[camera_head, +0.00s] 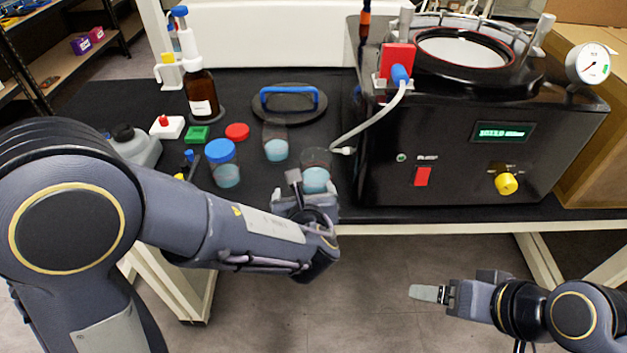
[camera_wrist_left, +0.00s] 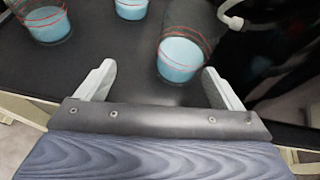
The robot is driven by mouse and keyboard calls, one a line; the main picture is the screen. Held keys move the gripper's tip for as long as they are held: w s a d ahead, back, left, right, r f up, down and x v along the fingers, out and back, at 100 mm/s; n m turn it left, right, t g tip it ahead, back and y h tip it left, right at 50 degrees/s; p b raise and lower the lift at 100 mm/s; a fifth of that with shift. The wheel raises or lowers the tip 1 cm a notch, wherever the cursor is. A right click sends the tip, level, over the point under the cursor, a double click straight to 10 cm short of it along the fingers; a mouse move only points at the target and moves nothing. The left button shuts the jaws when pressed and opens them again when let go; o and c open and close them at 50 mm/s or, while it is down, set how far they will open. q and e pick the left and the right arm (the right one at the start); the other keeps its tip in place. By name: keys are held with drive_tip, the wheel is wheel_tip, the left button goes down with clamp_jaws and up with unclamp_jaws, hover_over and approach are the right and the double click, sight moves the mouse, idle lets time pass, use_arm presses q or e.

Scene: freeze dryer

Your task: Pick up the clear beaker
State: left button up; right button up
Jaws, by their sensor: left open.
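A clear beaker (camera_head: 316,180) holding pale blue liquid stands on the black bench top near its front edge, left of the black machine. My left gripper (camera_head: 312,190) is open at the beaker's near side and partly covers it. In the left wrist view the beaker (camera_wrist_left: 180,58), with red markings, is just beyond the fingertips, nearer the right finger, and the gap between the fingers (camera_wrist_left: 160,72) is empty. My right gripper (camera_head: 430,293) is low at the right, away from the bench; whether its fingers are apart is unclear.
Another clear vessel with blue liquid (camera_head: 276,148) stands behind, left of the beaker. A blue-capped jar (camera_head: 223,164) stands further left. The black freeze dryer (camera_head: 470,150) is close on the right, with a pale hose (camera_head: 372,124) hanging near the beaker.

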sight(319, 188)
use_arm(q)
drive_tip(key=d, duration=0.1)
drive_tip(key=d+f+m+h, duration=0.1)
drive_tip(key=shift+d+m, duration=0.3)
drive_tip(key=shift+w+d+t, duration=0.2)
drive_tip(key=shift+d+t, duration=0.05)
drive_tip(key=shift+t, duration=0.05)
drive_tip(key=x, duration=0.7)
drive_tip(key=shift+w+a+f+b, duration=0.15)
drive_tip(key=shift+w+a+b, duration=0.15)
drive_tip(key=shift+b, duration=0.05)
drive_tip(key=c, duration=1.2)
drive_tip(key=shift+r, duration=0.2)
